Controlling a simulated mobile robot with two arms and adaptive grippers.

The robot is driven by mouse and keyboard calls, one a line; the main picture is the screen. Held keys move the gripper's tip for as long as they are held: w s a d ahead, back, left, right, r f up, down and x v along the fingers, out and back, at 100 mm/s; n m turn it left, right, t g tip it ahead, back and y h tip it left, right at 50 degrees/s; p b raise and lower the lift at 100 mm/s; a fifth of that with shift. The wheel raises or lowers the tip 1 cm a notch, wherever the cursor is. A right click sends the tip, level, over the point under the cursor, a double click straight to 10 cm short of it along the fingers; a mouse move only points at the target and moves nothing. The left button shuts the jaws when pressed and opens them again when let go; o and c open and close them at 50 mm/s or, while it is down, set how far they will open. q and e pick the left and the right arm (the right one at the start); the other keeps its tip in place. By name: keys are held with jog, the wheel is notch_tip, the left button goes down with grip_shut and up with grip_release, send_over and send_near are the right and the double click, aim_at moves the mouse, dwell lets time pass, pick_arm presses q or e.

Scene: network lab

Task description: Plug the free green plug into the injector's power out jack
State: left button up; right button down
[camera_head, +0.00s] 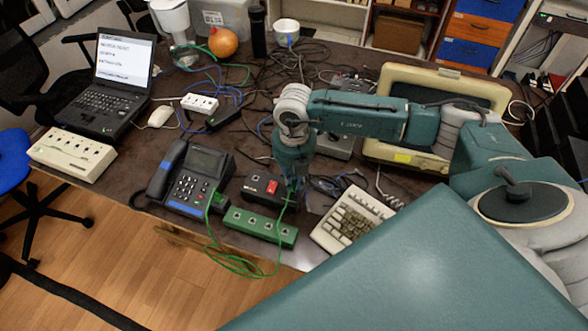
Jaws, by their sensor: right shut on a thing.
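My right gripper (291,192) points down beside the right end of a small black box with a red switch (262,188). It is shut on the green plug, which is mostly hidden by the fingers. The green cable (281,243) hangs from it toward the table's front edge. A green box with several jacks on top (240,223) lies just in front of the black box. I cannot read which box is the injector, nor make out its power out jack. The held plug appears above the table; whether it touches either box is unclear. My left gripper is out of view.
A desk phone (205,162) stands left of the boxes, a beige keyboard unit (352,218) to the right. Green cable loops (232,262) hang over the front edge. Dark cables lie behind. A laptop (116,85) and a white socket box (72,154) are far left.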

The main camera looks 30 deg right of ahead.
jog(key=shift+f, duration=0.3)
jog(key=c, duration=1.7)
grip_release()
jog(key=shift+r, duration=0.25)
notch_tip(320, 180, up, 12)
jog(key=shift+s+f, duration=0.15)
jog(key=shift+f, duration=0.1)
